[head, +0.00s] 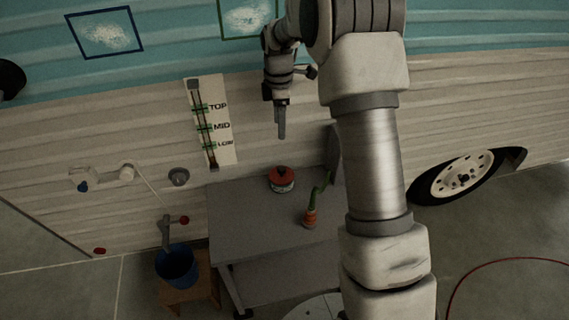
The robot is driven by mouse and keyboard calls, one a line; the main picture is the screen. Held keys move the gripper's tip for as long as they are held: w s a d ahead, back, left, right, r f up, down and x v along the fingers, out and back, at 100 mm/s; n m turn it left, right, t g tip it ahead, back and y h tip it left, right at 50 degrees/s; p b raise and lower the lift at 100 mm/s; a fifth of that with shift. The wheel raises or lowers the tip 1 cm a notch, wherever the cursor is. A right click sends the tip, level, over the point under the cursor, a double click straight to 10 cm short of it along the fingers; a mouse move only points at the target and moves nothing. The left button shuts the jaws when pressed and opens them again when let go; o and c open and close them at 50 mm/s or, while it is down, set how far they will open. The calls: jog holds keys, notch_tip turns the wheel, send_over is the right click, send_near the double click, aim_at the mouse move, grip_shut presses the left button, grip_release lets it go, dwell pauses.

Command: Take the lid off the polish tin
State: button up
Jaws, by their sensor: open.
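The polish tin (282,187) stands on the grey table near its back edge. Its red lid (282,173) with a dark knob sits on top of the tin. My gripper (281,130) hangs above and behind the tin in the picture, fingers pointing down. It is apart from the tin and holds nothing that I can see. The fingers overlap from this angle, so the gap between them is hard to make out.
A small orange pot with a green plant (311,216) stands right of the tin. The grey table (240,235) has bare room to the left. A blue bucket (177,265) sits on a wooden stool. A tap (170,225) and level gauge (211,122) are on the camper wall.

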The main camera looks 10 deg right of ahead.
jog(key=w+f, duration=0.1)
jog(key=f, duration=0.1)
jog(key=b, duration=0.1)
send_over(281, 169)
jog(key=shift+n, duration=0.3)
notch_tip(281, 169, down, 11)
jog(key=shift+a+r, duration=0.1)
jog(key=shift+r, duration=0.05)
jog(key=shift+w+d+f+b, duration=0.1)
jog(key=shift+f+b, duration=0.15)
jog(key=shift+f, duration=1.3)
jog(key=shift+d+f+b, duration=0.1)
jog(key=shift+f+b, duration=0.1)
jog(key=shift+f, duration=1.35)
grip_shut()
